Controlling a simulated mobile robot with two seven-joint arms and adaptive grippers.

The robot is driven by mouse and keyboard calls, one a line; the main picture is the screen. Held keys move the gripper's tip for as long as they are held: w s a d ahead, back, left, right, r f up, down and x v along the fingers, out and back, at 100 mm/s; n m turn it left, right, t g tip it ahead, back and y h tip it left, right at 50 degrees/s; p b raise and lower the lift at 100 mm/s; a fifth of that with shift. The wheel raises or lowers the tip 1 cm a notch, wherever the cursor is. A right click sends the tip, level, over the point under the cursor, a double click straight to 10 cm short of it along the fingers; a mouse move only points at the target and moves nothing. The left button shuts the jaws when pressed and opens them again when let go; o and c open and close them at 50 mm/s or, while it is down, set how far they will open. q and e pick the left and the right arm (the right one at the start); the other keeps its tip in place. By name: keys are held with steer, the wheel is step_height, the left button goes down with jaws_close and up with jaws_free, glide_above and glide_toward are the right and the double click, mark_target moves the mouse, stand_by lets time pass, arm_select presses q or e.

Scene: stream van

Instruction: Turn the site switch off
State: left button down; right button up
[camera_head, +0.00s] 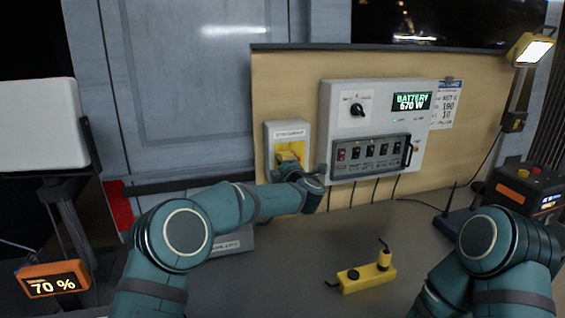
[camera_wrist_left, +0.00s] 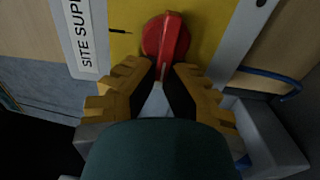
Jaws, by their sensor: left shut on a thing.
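The site switch is a grey box (camera_head: 273,135) on the wooden board, with a yellow face. In the left wrist view its label (camera_wrist_left: 84,35) reads "SITE SUPP…" and a red rotary handle (camera_wrist_left: 172,32) sits on the yellow plate (camera_wrist_left: 208,25). The handle lies roughly along the view's vertical; a small black mark is on the plate to its left. My left gripper (camera_wrist_left: 164,72) has its yellow-backed fingers on both sides of the handle's near end, shut on it. In the head view my left gripper (camera_head: 289,157) covers the handle. My right gripper is out of view.
A panel (camera_head: 343,88) with a rotary knob, breakers and a display reading "BATTERY 670 W" is right of the switch. A yellow device (camera_head: 365,277) lies on the grey counter (camera_head: 290,275). A lamp (camera_head: 530,48) stands at right. An orange display (camera_head: 52,284) reads 70 %.

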arm_select(q)
steer(key=shift+d+r, duration=0.2)
steer(key=c, duration=1.1)
jaws_free()
steer(key=o, duration=0.5)
steer(key=shift+w+d+f, duration=0.1)
steer(key=shift+d, duration=0.05)
steer(key=shift+w+f, duration=0.1)
steer(key=v, duration=1.2)
